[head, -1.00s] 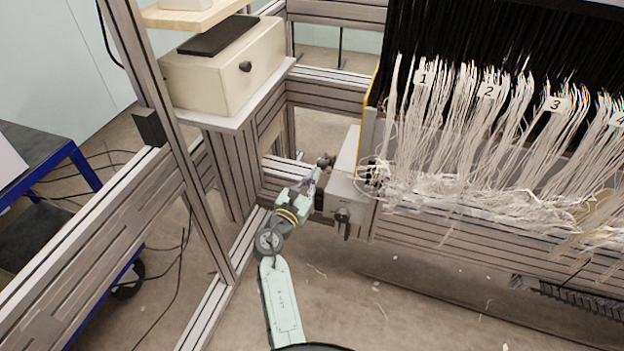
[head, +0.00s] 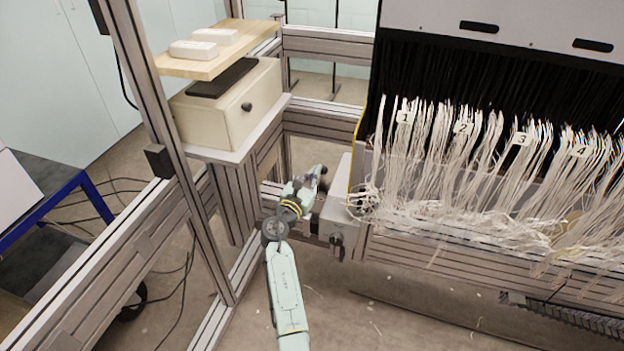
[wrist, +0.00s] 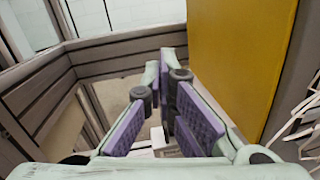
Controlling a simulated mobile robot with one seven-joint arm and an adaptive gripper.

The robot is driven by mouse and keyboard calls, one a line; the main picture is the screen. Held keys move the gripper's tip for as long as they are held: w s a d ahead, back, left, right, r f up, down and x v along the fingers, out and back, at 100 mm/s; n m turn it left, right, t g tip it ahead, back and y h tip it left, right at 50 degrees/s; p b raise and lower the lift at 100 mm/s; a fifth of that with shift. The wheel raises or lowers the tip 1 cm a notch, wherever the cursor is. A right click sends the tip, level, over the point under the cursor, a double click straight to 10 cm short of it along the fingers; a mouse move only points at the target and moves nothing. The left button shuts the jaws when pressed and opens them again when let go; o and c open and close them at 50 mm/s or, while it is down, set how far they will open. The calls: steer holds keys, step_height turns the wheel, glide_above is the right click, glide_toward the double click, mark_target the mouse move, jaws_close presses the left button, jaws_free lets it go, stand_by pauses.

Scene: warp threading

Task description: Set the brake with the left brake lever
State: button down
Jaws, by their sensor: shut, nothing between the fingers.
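My gripper (head: 319,173) is at the left end of the loom, just above and left of a pale box (head: 336,207). In the wrist view its purple-padded fingers (wrist: 158,74) are shut with nothing between them. A dark lever-like handle (head: 337,245) hangs on the front of the pale box, below and right of the gripper and apart from it. I cannot tell for sure that it is the left brake lever. No lever shows clearly in the wrist view.
A yellow panel (wrist: 235,60) stands close to the right of the fingers. White warp threads (head: 450,190) hang to the right. Frame rails (head: 215,140) stand left of my arm, with a cream box (head: 228,105) on a shelf. Floor in front is open.

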steer(key=shift+w+d+r, duration=0.2)
steer(key=shift+w+r, duration=0.1)
steer(key=shift+w, duration=0.25)
stand_by(0.4)
